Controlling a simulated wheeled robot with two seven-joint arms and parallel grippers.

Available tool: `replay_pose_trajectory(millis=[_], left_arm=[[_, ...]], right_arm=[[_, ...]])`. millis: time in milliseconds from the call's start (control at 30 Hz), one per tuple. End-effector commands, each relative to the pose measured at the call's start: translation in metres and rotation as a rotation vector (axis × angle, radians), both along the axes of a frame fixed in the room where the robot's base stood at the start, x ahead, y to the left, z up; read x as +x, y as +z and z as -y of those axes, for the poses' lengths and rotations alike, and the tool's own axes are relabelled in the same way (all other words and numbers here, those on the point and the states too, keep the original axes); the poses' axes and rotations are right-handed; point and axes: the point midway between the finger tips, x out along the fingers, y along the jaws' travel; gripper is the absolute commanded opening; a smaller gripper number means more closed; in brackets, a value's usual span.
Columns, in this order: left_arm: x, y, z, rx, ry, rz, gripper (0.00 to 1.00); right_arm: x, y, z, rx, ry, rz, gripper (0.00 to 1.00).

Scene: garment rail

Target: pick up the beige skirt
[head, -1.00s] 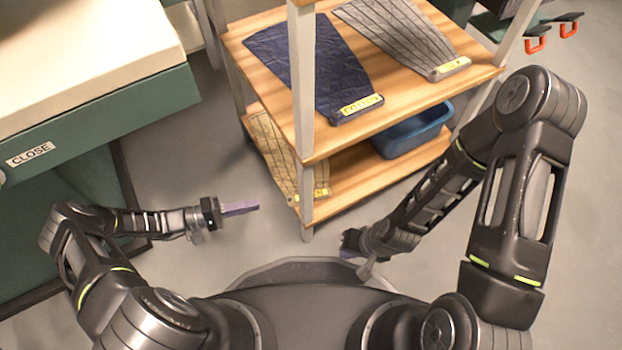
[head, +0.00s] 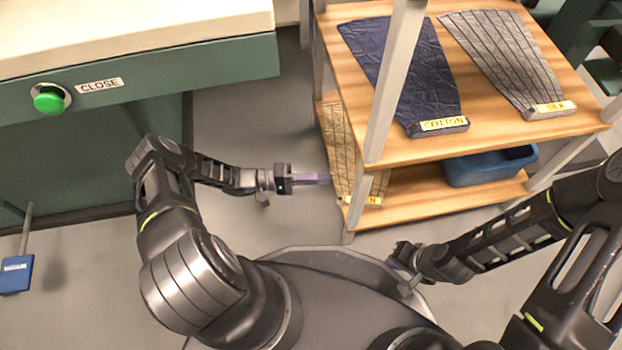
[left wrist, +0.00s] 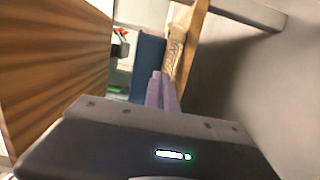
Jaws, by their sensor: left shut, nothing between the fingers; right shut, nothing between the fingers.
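The beige skirt (head: 338,130) has a dark grid pattern and lies on the lower shelf at its left end, partly hidden behind a rack post. A yellow tag (head: 372,201) sits at its near edge. In the left wrist view a narrow beige patterned strip (left wrist: 174,58), likely the skirt, shows beyond the fingertips. My left gripper (head: 326,179) is shut and empty, pointing right, its tips just at the skirt's left edge in the head view; contact cannot be told. Its purple fingers also show in the left wrist view (left wrist: 160,88). My right gripper (head: 394,266) is shut and empty, low before my base.
The upper shelf (head: 500,128) holds a navy garment (head: 405,75) tagged COTTON and a grey garment (head: 508,60). A blue bin (head: 490,168) stands on the lower shelf. Rack posts (head: 388,95) stand close to my left gripper. A green-sided table (head: 200,75) with a green button is at left.

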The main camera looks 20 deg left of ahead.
Motion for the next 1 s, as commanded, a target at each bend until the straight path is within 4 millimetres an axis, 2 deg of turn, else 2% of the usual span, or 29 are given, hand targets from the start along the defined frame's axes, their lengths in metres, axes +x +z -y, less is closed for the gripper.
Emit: replay_pose_trajectory(millis=[33,267,400,533,1000], left_arm=[[0.003,-0.001,0.011,-0.002,-0.004,0.0,0.0],[0.021,-0.002,0.054,-0.001,-0.004,-0.001,0.0],[-0.002,-0.001,0.052,0.0,0.0,-0.003,0.0],[-0.014,0.0,0.054,-0.001,-0.001,-0.002,0.0],[-0.023,0.001,0.054,0.0,0.0,-0.002,0.0]], right_arm=[[0.0,-0.003,0.0,0.0,0.0,0.001,0.0],[0.002,-0.012,0.0,0.002,-0.001,0.002,0.0],[0.002,-0.012,0.0,0.003,-0.001,0.002,0.0],[0.003,-0.013,0.001,0.003,-0.001,0.002,0.0],[0.002,-0.011,0.001,0.003,-0.001,0.001,0.0]])
